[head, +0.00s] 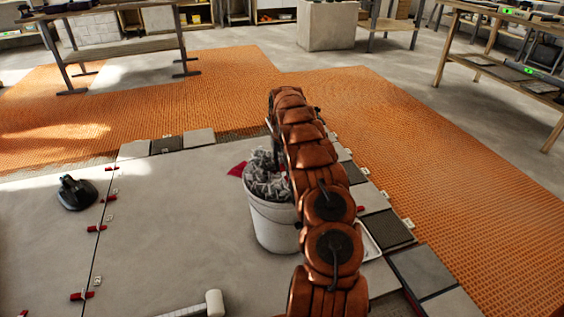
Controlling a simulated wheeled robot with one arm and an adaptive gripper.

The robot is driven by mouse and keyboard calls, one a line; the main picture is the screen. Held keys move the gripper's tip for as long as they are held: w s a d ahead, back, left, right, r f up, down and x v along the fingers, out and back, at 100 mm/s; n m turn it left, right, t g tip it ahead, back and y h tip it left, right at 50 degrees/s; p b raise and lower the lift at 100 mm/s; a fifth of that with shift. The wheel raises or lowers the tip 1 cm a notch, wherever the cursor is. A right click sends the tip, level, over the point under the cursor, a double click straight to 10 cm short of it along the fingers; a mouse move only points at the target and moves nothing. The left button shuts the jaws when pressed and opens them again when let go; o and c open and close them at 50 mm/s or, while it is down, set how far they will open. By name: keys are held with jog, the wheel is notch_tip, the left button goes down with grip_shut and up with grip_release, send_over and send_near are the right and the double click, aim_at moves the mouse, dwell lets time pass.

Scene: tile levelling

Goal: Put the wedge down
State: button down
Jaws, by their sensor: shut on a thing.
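My arm reaches forward over the white bucket (270,225) and bends down at its far end. My gripper (277,150) shows only as a dark sliver beside the arm, above the back of the bucket. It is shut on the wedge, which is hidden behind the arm. The bucket is heaped with grey pieces. Red wedges (97,228) sit in white clips along the left tile seam, with another (82,295) nearer. A red item (238,169) lies just behind the bucket's left side; I cannot tell what it is.
A black suction lifter (76,192) stands on the left tile. A white-headed mallet (214,303) lies at the front. A white tray (371,246) is right of my arm. Orange matting (450,170) covers the floor beyond. The large grey tile (170,230) left of the bucket is mostly clear.

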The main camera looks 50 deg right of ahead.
aim_at(282, 166)
jog(key=shift+f, duration=0.75)
jog(key=c, duration=0.9)
grip_release()
jog(key=shift+c, duration=0.2)
jog(key=shift+r+p, duration=1.9)
jog(key=shift+r, duration=1.7)
jog(key=shift+f, duration=0.1)
